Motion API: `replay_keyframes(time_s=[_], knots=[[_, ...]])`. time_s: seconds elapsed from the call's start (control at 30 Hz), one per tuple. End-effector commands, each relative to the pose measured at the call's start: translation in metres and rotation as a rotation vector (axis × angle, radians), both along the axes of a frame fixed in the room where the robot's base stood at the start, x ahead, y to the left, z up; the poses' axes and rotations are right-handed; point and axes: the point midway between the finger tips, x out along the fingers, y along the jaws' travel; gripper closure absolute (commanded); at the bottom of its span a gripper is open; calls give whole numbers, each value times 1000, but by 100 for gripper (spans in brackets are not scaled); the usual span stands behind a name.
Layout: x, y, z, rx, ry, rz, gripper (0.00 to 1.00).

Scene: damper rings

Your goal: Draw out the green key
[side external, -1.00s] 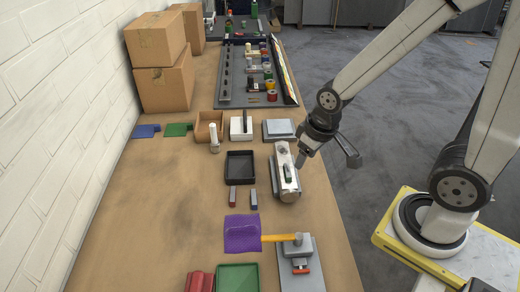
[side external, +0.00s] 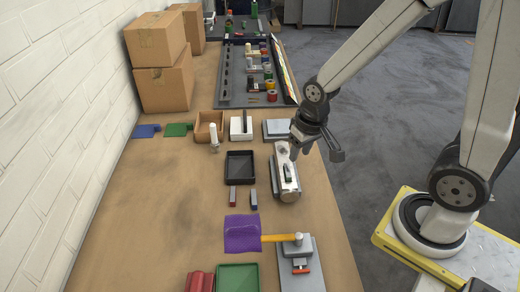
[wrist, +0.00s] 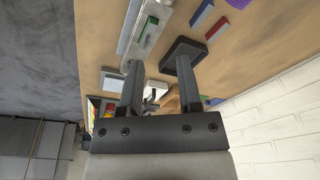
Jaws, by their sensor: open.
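The green key (side external: 288,173) is a small green piece set in the top of a silver metal body (side external: 285,189) on the bench. In the wrist view the green key (wrist: 149,28) shows on the metal body, beyond and slightly left of my fingers. My gripper (side external: 298,152) is above the far end of the metal body, near its right side, apart from the key. In the wrist view my gripper (wrist: 158,68) is open, with nothing between its fingers.
A black tray (side external: 240,180) stands left of the metal body. A grey plate (side external: 276,129) lies behind. Open bench is at the left.

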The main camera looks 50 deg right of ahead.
Motion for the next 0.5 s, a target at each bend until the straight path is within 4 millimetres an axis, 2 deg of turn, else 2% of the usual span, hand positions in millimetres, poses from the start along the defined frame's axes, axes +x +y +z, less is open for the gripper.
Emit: replay_keyframes(time_s=[0.3, 0.5], knots=[[42, -26, -21, 45, 121, -410, 56], [54, -35, -29, 52, 157, -550, 56]])
